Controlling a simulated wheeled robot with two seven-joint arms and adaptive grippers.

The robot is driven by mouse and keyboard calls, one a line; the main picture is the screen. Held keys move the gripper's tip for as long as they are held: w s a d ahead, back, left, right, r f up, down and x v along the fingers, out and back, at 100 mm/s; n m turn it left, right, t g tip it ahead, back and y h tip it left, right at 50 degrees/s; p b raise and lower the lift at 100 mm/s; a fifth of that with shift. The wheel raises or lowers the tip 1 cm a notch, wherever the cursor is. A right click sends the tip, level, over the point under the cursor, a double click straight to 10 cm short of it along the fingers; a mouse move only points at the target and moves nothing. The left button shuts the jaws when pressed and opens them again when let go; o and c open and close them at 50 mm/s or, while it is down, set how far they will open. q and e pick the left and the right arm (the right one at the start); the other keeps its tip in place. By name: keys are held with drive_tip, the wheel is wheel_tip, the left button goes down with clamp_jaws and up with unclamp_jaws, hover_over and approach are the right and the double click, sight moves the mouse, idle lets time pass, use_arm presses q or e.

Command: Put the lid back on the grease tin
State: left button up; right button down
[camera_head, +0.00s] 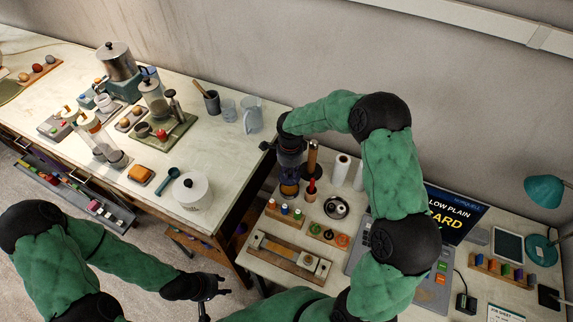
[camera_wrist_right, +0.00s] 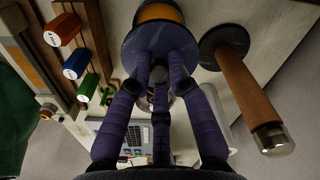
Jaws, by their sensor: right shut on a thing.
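An amber-coloured body, apparently the grease tin (camera_wrist_right: 160,12), shows just beyond the lid's edge, and in the head view under the gripper (camera_head: 289,189). The lid hides most of the tin, so I cannot tell whether they touch. My left gripper (camera_head: 207,290) is empty, with fingers apart, low in front of the benches.
A wooden-handled tool (camera_head: 312,158) stands upright close right of the gripper; it also shows in the right wrist view (camera_wrist_right: 250,95). A rack with coloured pieces (camera_head: 285,214) is in front. White cylinders (camera_head: 341,170) stand behind. The left bench (camera_head: 215,160) holds a glass jug (camera_head: 252,115).

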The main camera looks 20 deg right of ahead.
drive_tip(key=shift+f+b, duration=0.85)
drive_tip(key=shift+f, duration=1.4)
drive_tip(key=shift+f+b, duration=1.05)
drive_tip(key=shift+f, duration=0.1)
drive_tip(key=shift+b, duration=0.55)
drive_tip(key=shift+f+b, duration=0.2)
drive_tip(key=shift+b, duration=0.4)
idle(0.6)
drive_tip(key=c, duration=1.1)
unclamp_jaws()
